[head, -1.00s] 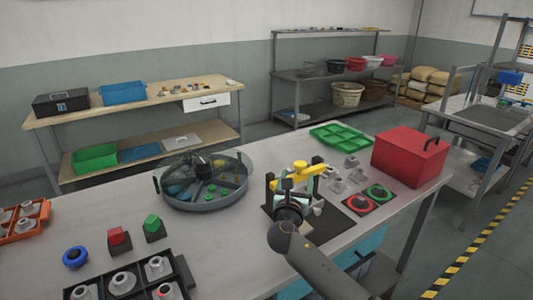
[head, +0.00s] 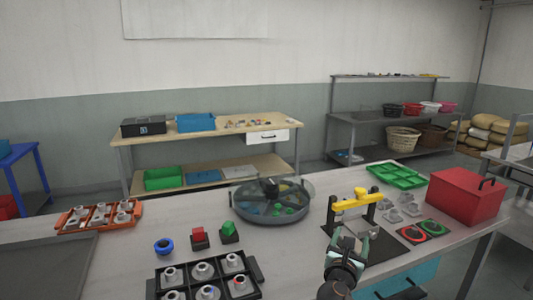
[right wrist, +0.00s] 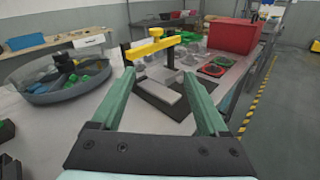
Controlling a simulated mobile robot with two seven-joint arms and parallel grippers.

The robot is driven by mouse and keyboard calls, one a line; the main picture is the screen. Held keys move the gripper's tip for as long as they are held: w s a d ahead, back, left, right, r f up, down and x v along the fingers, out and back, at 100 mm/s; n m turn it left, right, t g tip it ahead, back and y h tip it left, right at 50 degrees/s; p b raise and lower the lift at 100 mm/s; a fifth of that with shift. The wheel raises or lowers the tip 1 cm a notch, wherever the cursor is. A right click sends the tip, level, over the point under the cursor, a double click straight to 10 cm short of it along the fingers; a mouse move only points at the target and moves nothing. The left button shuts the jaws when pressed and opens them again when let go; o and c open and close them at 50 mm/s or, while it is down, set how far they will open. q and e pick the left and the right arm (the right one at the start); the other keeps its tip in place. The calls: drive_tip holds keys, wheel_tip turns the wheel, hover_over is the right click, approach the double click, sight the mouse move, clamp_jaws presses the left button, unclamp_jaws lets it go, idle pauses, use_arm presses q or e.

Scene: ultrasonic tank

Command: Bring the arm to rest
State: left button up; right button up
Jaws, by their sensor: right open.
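My right gripper (head: 345,248) is open and empty in the head view, in front of the yellow-topped press fixture (head: 355,200) and its dark mat. In the right wrist view its two green fingers (right wrist: 160,85) stand wide apart, with the fixture's yellow bar (right wrist: 157,44) and a grey block (right wrist: 164,92) beyond them. Nothing is between the fingers. My left gripper is not in view.
A round tank (head: 240,212) stands left of the fixture. A red box (head: 467,195), a green tray (head: 398,175) and red and green round pads (head: 411,234) are to the right. A black rack (head: 160,291) of grey parts lies front left.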

drive_tip(key=s+d+f+m+g+y, duration=0.1)
drive_tip(key=s+f+m+g+y, duration=0.45)
drive_tip(key=s+f+m, duration=1.2)
drive_tip(key=s+a+f+m+g+y, duration=0.15)
drive_tip(key=s+m+g, duration=0.7)
drive_tip(key=s, duration=1.65)
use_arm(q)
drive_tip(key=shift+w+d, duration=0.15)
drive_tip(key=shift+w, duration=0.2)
use_arm(e)
drive_tip(key=w+a+f+m+t+y, duration=0.1)
drive_tip(key=w+a+f+t+y, duration=0.1)
drive_tip(key=w+a+f+t, duration=0.2)
wheel_tip(320, 180, down, 6)
drive_tip(key=t, duration=0.3)
drive_tip(key=shift+w+f+y, duration=0.25)
drive_tip(key=shift+y, duration=0.15)
